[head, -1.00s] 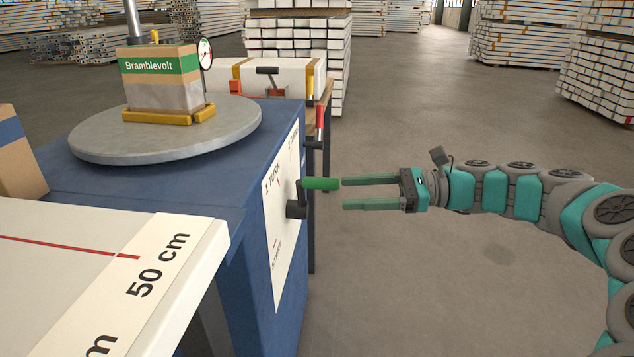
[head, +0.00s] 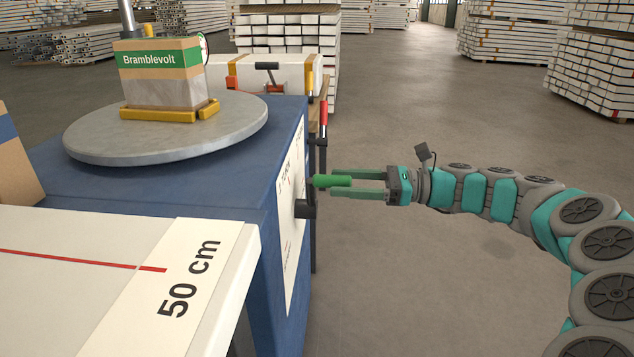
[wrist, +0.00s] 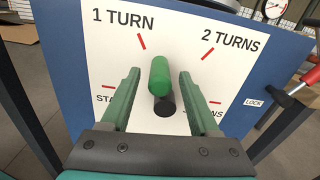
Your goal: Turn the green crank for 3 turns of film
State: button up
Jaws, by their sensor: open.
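The green crank handle (head: 332,181) sticks out from the side of the blue cabinet (head: 262,262), on a dark crank arm (head: 304,208). My gripper (head: 350,181) is open, with its two green fingers on either side of the handle. In the wrist view the handle (wrist: 159,76) stands between the open fingers (wrist: 155,95), with a gap visible on both sides. Behind it is a white dial panel (wrist: 185,30) with red marks labelled "1 TURN" and "2 TURNS". The lower labels are partly hidden by the fingers. The turntable (head: 235,128) carries a wrapped Bramblevolt box (head: 165,92).
A white table (head: 90,290) marked 50 cm is at front left. The floor (head: 430,300) around my arm is mostly clear.

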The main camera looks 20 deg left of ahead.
aim_at(314, 181)
jog(key=shift+b+x, duration=0.3)
jog(key=shift+x, duration=2.25)
grip_shut()
